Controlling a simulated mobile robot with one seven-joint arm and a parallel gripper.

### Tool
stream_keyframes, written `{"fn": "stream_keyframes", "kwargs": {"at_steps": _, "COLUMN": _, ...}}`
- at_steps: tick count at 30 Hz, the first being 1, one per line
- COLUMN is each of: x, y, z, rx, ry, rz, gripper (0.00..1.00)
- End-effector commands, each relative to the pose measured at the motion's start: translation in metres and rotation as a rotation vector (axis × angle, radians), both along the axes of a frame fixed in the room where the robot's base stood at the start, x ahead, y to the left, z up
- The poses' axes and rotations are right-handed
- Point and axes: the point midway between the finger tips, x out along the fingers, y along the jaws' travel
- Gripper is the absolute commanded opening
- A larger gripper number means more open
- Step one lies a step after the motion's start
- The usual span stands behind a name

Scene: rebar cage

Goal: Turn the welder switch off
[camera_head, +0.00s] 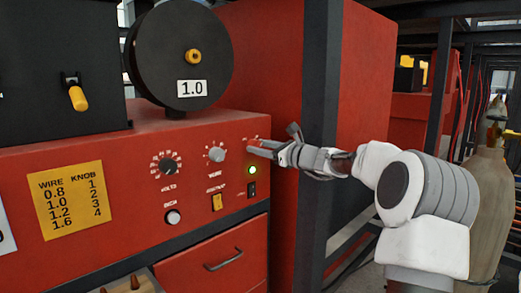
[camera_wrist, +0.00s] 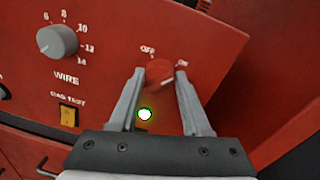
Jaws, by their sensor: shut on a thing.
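The welder switch is a red rotary knob (camera_wrist: 159,71) on the red welder panel (camera_wrist: 215,50), with OFF printed at its upper left and ON at its right. A pale mark shows on the knob's lower right, towards the ON side. My gripper (camera_wrist: 160,85) is shut on the knob, one finger on each side. A green lamp (camera_wrist: 145,114) below the knob is lit.
The grey WIRE knob (camera_wrist: 57,42) and the yellow GAS TEST switch (camera_wrist: 68,115) lie left of my gripper. The VOLTS knob (camera_head: 169,165), a black wire spool (camera_head: 165,60) and a yellow chart (camera_head: 72,200) are further left. A red cabinet (camera_head: 270,100) stands close behind my gripper.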

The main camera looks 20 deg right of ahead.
Motion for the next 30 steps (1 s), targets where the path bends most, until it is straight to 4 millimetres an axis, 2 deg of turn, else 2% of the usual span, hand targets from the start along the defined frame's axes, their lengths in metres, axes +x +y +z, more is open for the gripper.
{"fn": "stream_keyframes", "kwargs": {"at_steps": 8, "x": -0.0002, "y": 0.001, "z": -0.0055, "rx": -0.172, "ry": -0.063, "rz": 0.001, "gripper": 0.0}}
{"fn": "stream_keyframes", "kwargs": {"at_steps": 30, "x": -0.0008, "y": 0.0026, "z": -0.0059, "rx": -0.831, "ry": -0.302, "rz": 0.0, "gripper": 0.0}}
